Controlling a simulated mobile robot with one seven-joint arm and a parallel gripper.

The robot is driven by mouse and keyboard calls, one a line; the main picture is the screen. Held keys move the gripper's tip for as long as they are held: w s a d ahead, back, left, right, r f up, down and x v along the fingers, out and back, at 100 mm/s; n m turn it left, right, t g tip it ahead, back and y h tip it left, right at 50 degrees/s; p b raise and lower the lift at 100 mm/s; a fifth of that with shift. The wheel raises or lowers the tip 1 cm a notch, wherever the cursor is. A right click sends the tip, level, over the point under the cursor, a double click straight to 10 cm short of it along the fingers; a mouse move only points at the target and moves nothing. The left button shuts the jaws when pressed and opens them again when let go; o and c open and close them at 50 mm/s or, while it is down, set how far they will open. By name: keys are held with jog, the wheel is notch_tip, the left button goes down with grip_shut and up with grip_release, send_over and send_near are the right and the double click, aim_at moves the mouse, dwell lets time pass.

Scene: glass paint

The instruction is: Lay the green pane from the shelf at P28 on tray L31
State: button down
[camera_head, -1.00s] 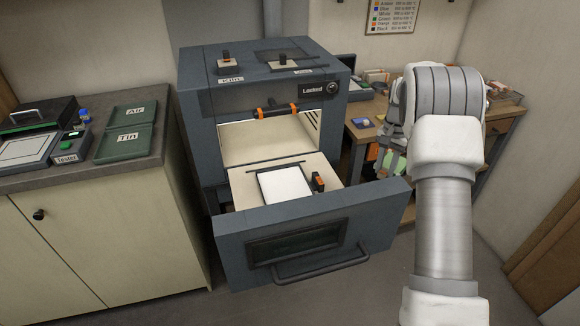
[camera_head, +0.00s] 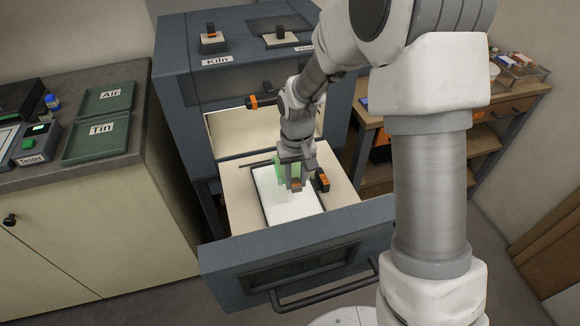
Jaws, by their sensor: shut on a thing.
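My gripper (camera_head: 293,184) is shut on the green pane (camera_head: 278,169) and points down over the pulled-out kiln drawer (camera_head: 240,200). The pane is small, pale and see-through, and partly hidden by the fingers. It seems to hang over the white sheet (camera_head: 290,212) in the drawer; I cannot tell whether it touches the sheet. Two green trays lie on the left counter, one marked Air (camera_head: 108,101) and one marked Tin (camera_head: 90,142). I see no readable P28 or L31 label.
The kiln (camera_head: 180,90) stands open behind the drawer. A wooden bench (camera_head: 480,140) with shelves stands right.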

aim_at(292, 206)
jog(key=shift+s+a+f+n, duration=0.2)
jog(key=shift+a+n, duration=0.2)
jog(key=shift+a, duration=0.15)
jog(key=shift+f+b, duration=2.4)
jog(key=shift+f, duration=0.75)
jog(key=shift+s, duration=0.15)
jog(key=c, duration=0.5)
grip_release()
jog(key=shift+r+p, duration=2.3)
jog(key=shift+r, duration=1.2)
